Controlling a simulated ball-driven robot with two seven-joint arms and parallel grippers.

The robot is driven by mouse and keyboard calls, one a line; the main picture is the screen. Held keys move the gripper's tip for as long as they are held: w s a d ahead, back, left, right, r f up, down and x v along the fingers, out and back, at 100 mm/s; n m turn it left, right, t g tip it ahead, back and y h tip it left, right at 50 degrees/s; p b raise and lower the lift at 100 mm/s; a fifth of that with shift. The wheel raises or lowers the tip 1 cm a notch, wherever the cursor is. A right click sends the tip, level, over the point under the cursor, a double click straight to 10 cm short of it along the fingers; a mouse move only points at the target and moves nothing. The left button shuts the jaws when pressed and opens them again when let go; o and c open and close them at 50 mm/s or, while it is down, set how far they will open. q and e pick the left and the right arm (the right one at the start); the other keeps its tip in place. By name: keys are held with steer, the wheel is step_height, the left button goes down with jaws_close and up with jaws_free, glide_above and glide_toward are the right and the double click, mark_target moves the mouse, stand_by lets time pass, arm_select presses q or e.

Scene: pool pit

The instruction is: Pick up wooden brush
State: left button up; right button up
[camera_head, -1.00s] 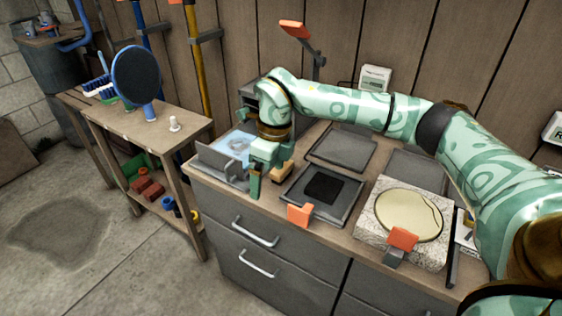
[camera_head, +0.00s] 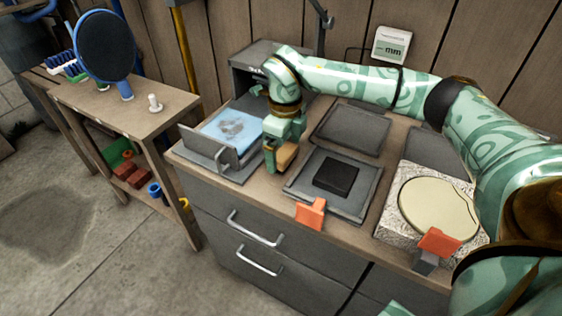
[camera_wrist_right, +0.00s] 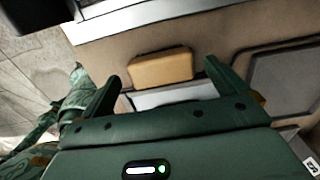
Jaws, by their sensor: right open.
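The wooden brush is a small tan block (camera_head: 287,157) on the brown worktop, between the tray with the blue sheet and the tray with the black square. In the right wrist view the brush (camera_wrist_right: 160,67) lies just ahead of the jaws, roughly centred between the fingers. My right gripper (camera_head: 279,160) is low over the worktop at the brush and partly covers it in the head view. In the right wrist view the right gripper (camera_wrist_right: 162,75) is open, with a finger to each side and nothing held. My left gripper does not show.
A grey tray with a blue sheet (camera_head: 230,127) stands left of the gripper. A tray (camera_head: 350,209) with a black square lies right of it. Orange clamps (camera_head: 310,214) stick up at the front edge. A stone slab (camera_head: 395,225) with a round plate is farther right.

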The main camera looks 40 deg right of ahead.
step_height(320, 180, down, 3)
steer(key=shift+w+d+r, duration=0.1)
steer(key=shift+w+r, duration=0.05)
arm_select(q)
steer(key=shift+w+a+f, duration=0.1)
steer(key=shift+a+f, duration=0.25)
arm_select(e)
steer(key=shift+r, duration=0.15)
steer(key=shift+c, duration=0.6)
steer(key=c, duration=1)
steer(key=shift+o, duration=0.2)
